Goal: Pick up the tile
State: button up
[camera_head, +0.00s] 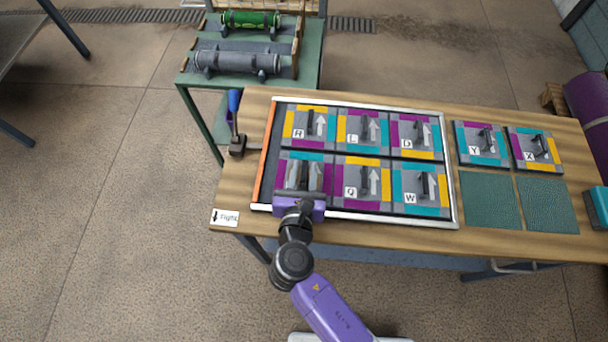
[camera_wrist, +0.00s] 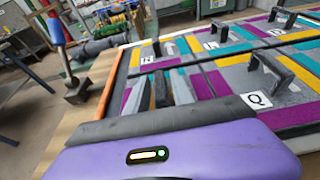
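Several square tiles with purple, teal, yellow and grey patches lie in a framed tray (camera_head: 452,190). Each has a dark upright handle and a white letter. The lettered ones in the tray include H (camera_head: 309,123), Q (camera_head: 371,182) and W (camera_head: 424,189). My gripper (camera_head: 304,175) is low over the tray's front-left tile (camera_head: 305,156) and hides its letter and most of its middle. My fingers appear spread apart around the handle area. In the wrist view, dark upright parts (camera_wrist: 152,92) stand just beyond my purple gripper body; I cannot tell whether they are fingers or handle.
Tiles Y (camera_head: 480,144) and X (camera_head: 535,149) lie right of the tray, behind two green textured pads (camera_head: 488,199). A green cart (camera_head: 255,90) with rolls stands behind the table. Floor is open at the left.

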grip_shut()
dwell(1.2)
